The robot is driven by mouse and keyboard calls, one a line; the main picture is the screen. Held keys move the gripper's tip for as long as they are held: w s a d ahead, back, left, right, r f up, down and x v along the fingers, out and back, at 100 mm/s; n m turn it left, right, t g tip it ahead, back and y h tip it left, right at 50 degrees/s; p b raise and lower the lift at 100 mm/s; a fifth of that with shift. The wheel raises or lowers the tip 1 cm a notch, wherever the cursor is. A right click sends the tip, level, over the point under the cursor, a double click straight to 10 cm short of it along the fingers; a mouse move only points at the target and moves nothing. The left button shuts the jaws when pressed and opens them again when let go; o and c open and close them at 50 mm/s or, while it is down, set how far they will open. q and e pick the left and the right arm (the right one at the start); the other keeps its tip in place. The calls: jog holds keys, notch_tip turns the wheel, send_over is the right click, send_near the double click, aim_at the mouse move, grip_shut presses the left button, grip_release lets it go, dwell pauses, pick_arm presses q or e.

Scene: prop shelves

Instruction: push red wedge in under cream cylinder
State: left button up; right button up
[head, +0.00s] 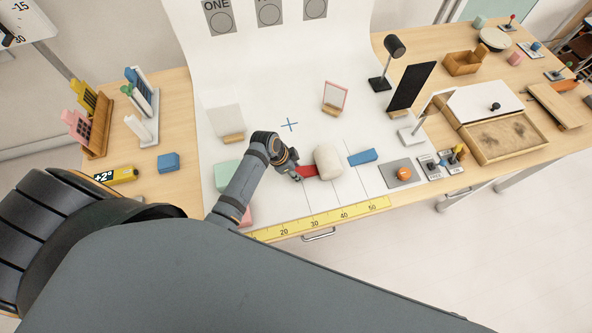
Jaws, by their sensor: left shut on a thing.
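The cream cylinder (328,161) lies on its side on the white paper sweep in the middle of the table. The red wedge (308,172) lies at the cylinder's left side, its right end at or against the cylinder. Whether any of it is under the cylinder is hard to tell. My left gripper (297,174) is low over the sweep at the wedge's left end, shut on the red wedge. Its fingers hide part of the wedge. My right gripper is not in view.
A blue wedge or block (362,157) lies right of the cylinder. A yellow ruler (330,218) runs along the front edge. A grey pad with an orange button (403,174) is at right. Pale green (226,174) and pink blocks lie near my left arm.

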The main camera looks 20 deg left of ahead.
pick_arm(q)
jog(key=o, duration=1.2)
jog(key=shift+o, duration=0.2)
jog(key=v, duration=1.2)
